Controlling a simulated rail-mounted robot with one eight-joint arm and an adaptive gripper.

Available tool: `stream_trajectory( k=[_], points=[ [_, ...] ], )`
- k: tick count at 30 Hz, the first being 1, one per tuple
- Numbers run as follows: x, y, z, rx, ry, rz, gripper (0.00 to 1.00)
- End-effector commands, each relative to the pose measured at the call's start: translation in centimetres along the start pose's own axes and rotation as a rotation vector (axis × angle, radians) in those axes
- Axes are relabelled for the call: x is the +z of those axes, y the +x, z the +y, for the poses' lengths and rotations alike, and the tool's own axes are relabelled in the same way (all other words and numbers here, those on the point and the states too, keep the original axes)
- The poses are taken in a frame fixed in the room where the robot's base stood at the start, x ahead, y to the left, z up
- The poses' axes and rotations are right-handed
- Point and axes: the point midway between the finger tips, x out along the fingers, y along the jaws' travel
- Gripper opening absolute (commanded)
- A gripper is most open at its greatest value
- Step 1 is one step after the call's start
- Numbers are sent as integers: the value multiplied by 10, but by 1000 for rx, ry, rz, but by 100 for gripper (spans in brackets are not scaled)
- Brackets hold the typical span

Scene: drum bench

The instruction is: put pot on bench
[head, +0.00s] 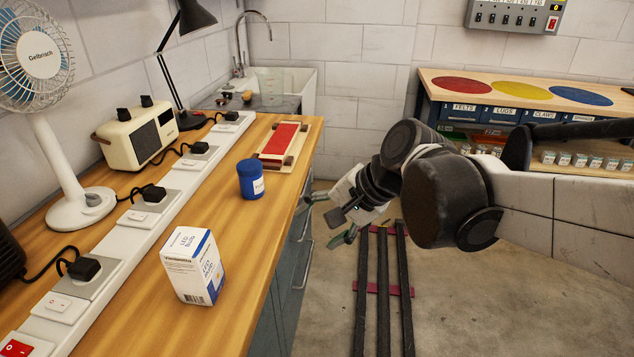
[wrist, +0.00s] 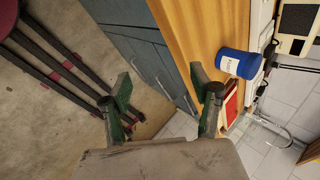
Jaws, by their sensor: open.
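A blue pot (head: 251,179) with a pale label stands upright on the wooden counter (head: 225,215), near its right edge. The wrist view shows the same pot (wrist: 238,66) at the upper right, outside my fingers. My gripper (head: 332,217) is open and empty, over the floor just right of the counter edge. A separate bench (head: 443,79) with red, yellow and blue discs on top stands at the back right.
On the counter are a bulb box (head: 193,267), a red-topped board (head: 284,143), a radio (head: 138,132), a fan (head: 78,211), a lamp (head: 190,118) and a socket strip (head: 146,211). A sink (head: 297,88) is behind. Dark rails (head: 383,290) run along the floor.

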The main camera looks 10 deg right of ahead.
Motion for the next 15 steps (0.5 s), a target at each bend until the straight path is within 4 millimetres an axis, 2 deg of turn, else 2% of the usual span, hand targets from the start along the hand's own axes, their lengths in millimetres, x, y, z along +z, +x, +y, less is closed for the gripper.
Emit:
stream_trajectory(
  k=[1,9,15],
  points=[
    [7,-6,11,28,-73,34,59],
    [20,-39,65,209,-517,214,59],
    [22,-57,92,323,-773,295,59]
  ],
)
